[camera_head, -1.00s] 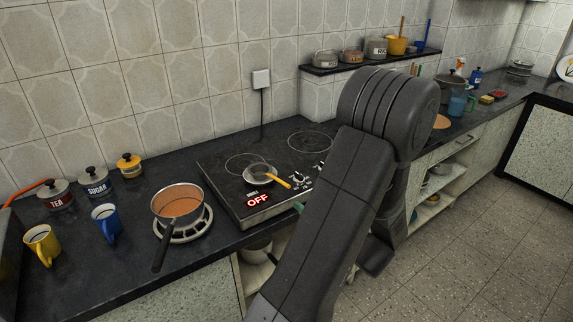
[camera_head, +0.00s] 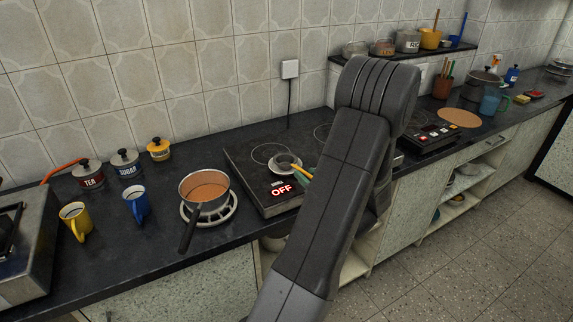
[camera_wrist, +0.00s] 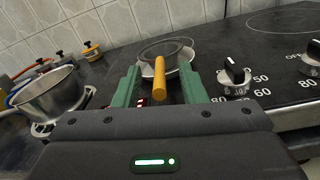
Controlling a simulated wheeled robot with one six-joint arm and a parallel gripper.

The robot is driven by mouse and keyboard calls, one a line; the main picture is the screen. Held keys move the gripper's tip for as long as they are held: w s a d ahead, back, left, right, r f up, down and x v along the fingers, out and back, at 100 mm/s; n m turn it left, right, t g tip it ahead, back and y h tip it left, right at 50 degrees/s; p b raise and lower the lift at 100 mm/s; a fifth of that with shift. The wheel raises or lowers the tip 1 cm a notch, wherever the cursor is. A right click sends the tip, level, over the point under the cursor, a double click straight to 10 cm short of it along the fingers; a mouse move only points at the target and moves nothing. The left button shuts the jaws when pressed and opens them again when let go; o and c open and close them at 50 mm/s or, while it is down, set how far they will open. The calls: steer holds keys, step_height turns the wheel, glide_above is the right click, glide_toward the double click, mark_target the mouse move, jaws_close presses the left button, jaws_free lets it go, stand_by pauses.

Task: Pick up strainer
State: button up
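The strainer (camera_head: 287,160) lies on the dark cooktop, a small round metal bowl with a yellow handle pointing towards my arm. In the wrist view the strainer's bowl (camera_wrist: 168,48) is straight ahead, just beyond the fingers. Its yellow handle (camera_wrist: 159,82) points back between them. My gripper (camera_wrist: 161,78) has green fingers, which are apart, one on each side of the handle. A gap shows on both sides. In the head view my arm hides most of the gripper.
The cooktop (camera_head: 250,185) has a red OFF display and knobs (camera_wrist: 233,75) right of the fingers. A pot of orange-brown liquid (camera_head: 204,190) stands on a white ring to the left. Blue (camera_head: 137,204) and yellow (camera_head: 75,220) mugs stand further left.

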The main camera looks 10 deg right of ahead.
steer(key=shift+x, duration=0.95)
steer(key=shift+c, duration=0.2)
jaws_close()
